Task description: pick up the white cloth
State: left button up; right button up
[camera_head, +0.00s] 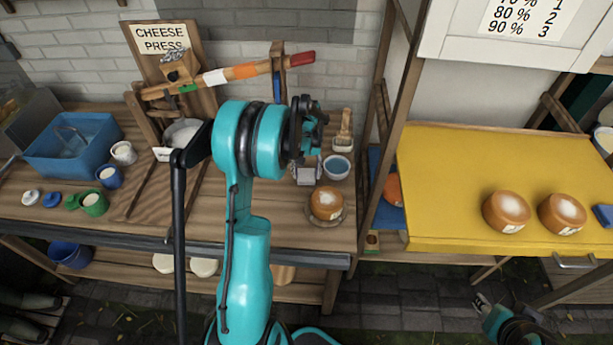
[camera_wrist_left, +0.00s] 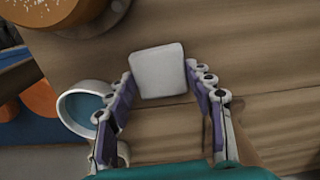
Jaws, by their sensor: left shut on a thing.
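The white cloth (camera_wrist_left: 158,70) shows in the left wrist view as a small pale square between the fingertips of my left gripper (camera_wrist_left: 160,78). My left gripper is shut on it, with a finger at each side. In the head view the left gripper (camera_head: 308,150) is over the right part of the wooden bench, and the cloth (camera_head: 307,173) shows partly below it. I cannot tell whether the cloth touches the bench. My right gripper (camera_head: 483,303) is low at the right, in front of the yellow table, far from the cloth; its fingers are too small to read.
A bowl of blue liquid (camera_head: 337,167) and a cheese on a round plate (camera_head: 327,203) stand close to the left gripper. The wooden cheese press (camera_head: 170,70) is behind to the left. A yellow table (camera_head: 450,170) with two cheeses is at the right.

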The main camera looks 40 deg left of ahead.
aim_at(310, 175)
pick_arm(q)
jog(key=shift+r+p, duration=0.3)
jog(key=shift+r, duration=0.3)
jog(key=r, duration=0.2)
jog(key=d+r+p, duration=0.1)
jog(key=r, duration=0.1)
jog(key=shift+w+d+p, duration=0.1)
jog(key=shift+d+p, duration=0.05)
jog(key=shift+p, duration=0.15)
jog(key=d+r+p, duration=0.1)
jog(key=d+r, duration=0.2)
jog(key=d, duration=0.2)
jog(key=w+d+r+p, duration=0.1)
jog(key=d+r, duration=0.2)
jog(key=d, duration=0.2)
jog(key=shift+d, duration=0.2)
jog(key=o, duration=0.4)
jog(key=shift+w+f, duration=0.1)
jog(key=c, duration=0.5)
jog(key=shift+a, duration=0.1)
